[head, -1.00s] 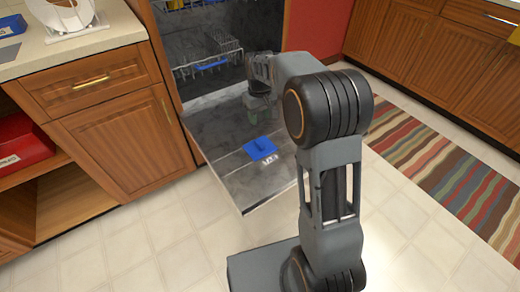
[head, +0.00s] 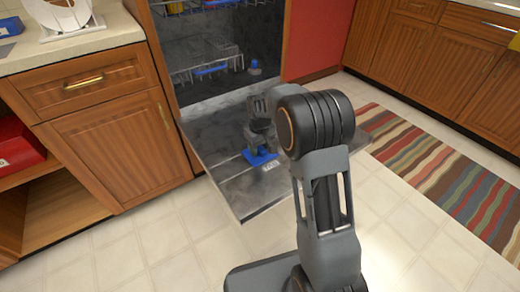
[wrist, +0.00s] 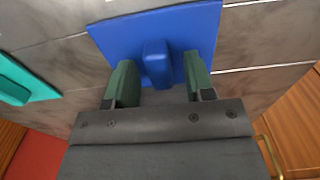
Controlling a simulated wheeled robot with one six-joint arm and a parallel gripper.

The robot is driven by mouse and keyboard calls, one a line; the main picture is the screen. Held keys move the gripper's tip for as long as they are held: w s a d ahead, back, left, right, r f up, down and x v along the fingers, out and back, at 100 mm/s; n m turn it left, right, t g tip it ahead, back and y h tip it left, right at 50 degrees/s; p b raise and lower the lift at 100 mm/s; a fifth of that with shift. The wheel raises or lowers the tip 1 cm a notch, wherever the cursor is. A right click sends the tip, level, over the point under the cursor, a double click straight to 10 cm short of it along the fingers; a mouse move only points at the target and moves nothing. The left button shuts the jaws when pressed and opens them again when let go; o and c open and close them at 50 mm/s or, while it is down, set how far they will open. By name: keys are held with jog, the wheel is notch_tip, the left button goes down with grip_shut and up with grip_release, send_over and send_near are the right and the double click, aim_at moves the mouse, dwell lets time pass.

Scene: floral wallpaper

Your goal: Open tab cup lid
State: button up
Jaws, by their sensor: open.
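The blue lid (head: 262,160) is a flat square plate with a raised tab, set on the open, lowered dishwasher door (head: 230,190). In the wrist view the blue lid (wrist: 110,38) fills the upper middle, and its tab (wrist: 157,62) stands up between my fingers. My gripper (wrist: 160,75) is open, with one green finger on each side of the tab and visible gaps to it. In the head view my gripper (head: 261,142) is right over the lid and hides part of it.
A teal piece (wrist: 18,85) lies on the door at the left of the wrist view. The dishwasher rack (head: 205,62) is behind the door. Wooden cabinets (head: 115,135) stand to the left. A striped rug (head: 430,160) lies on the right.

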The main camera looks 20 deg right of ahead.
jog(key=shift+c, duration=0.4)
grip_shut()
